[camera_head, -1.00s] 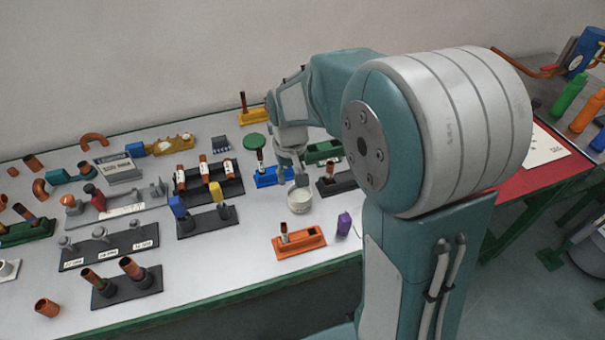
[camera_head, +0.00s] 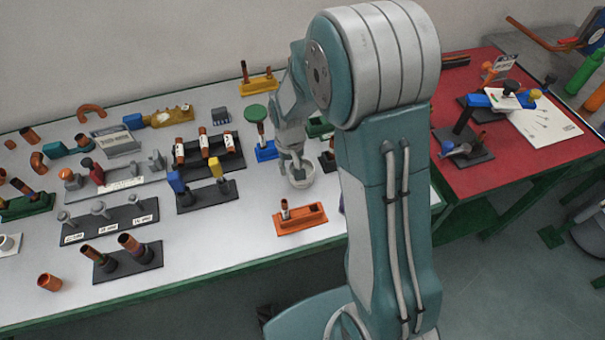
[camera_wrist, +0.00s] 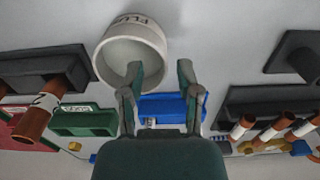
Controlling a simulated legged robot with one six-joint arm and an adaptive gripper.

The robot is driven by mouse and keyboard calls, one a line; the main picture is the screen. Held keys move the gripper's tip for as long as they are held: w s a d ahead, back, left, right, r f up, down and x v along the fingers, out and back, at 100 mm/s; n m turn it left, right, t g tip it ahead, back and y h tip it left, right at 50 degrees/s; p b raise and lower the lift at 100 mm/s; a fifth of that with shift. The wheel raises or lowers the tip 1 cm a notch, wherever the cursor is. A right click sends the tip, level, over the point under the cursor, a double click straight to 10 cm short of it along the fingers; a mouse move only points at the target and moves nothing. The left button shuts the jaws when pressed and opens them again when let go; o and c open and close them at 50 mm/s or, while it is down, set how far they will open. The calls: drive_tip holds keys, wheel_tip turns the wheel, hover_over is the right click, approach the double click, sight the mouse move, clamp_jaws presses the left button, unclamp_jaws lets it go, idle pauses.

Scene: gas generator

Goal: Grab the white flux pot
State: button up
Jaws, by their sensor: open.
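The white flux pot (camera_head: 302,181) stands on the white table, partly covered by my gripper (camera_head: 292,165) in the head view. In the wrist view the pot (camera_wrist: 128,42) is at the upper left, its opening facing the camera and "FLUX" lettering on its outside. My gripper (camera_wrist: 160,68) is open there. Its left finger overlaps the pot's opening, and its right finger is just outside the pot's right side. The near wall of the pot lies between them in the picture. I cannot tell whether either finger touches it.
A blue holder (camera_wrist: 168,106) is close to the fingers. In the head view an orange block (camera_head: 301,218) stands in front of the pot, and a green-topped piece (camera_head: 255,114) and black racks (camera_head: 208,160) are to its left. A red table (camera_head: 480,100) is at right.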

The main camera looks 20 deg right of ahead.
drive_tip(key=shift+f, duration=0.6)
drive_tip(key=shift+a+f, duration=0.15)
drive_tip(key=shift+a, duration=0.15)
drive_tip(key=shift+d, duration=0.15)
clamp_jaws()
